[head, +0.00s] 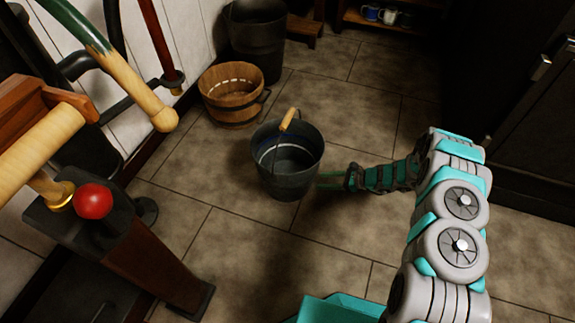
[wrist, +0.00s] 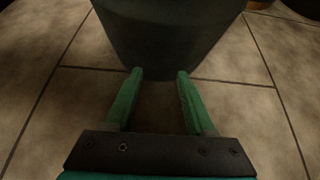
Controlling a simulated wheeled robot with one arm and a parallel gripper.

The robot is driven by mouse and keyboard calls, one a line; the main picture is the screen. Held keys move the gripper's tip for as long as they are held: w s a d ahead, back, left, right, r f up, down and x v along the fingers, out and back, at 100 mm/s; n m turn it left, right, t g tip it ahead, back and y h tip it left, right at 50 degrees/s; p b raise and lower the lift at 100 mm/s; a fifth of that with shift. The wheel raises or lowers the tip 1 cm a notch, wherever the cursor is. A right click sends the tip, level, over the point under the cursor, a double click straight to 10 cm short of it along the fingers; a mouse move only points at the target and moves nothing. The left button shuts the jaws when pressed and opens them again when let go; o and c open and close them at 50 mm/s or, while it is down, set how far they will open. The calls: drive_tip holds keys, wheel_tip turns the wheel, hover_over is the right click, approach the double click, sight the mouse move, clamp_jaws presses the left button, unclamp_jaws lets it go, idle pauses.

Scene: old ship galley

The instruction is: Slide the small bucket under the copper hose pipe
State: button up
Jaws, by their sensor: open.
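A small dark metal bucket (head: 290,185) stands upright on the tiled floor, its wooden-gripped handle raised. It fills the top middle of the wrist view (wrist: 165,35). My gripper (head: 330,181) is low at the bucket's right side, pointing at its wall. In the wrist view the two green fingers (wrist: 159,74) are apart with nothing between them, their tips at the lower wall; I cannot tell whether they touch it. At upper left a green hose-like pipe with a tan end (head: 132,87) hangs left of the bucket, beside a reddish-brown pipe (head: 158,40). I cannot tell which is the copper one.
A wooden tub (head: 232,108) stands behind and left of the bucket, with a larger dark bin (head: 256,45) behind it. A pump-like stand with a red knob (head: 93,201) is at left. Dark cabinets (head: 530,110) line the right. The floor in front of the bucket is clear.

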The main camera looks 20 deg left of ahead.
sight(263, 161)
drive_tip(key=shift+a, duration=0.15)
drive_tip(key=shift+a+r+b, duration=0.1)
drive_tip(key=shift+a+b, duration=0.7)
drive_tip(key=shift+a, duration=3.65)
drive_tip(key=shift+w+a+b, duration=0.1)
drive_tip(key=shift+a+b, duration=1)
drive_tip(key=shift+a, duration=3.4)
drive_tip(key=shift+a+b, duration=0.7)
drive_tip(key=shift+a, duration=2.15)
drive_tip(key=shift+w+a, duration=0.15)
drive_tip(key=shift+a, duration=1.5)
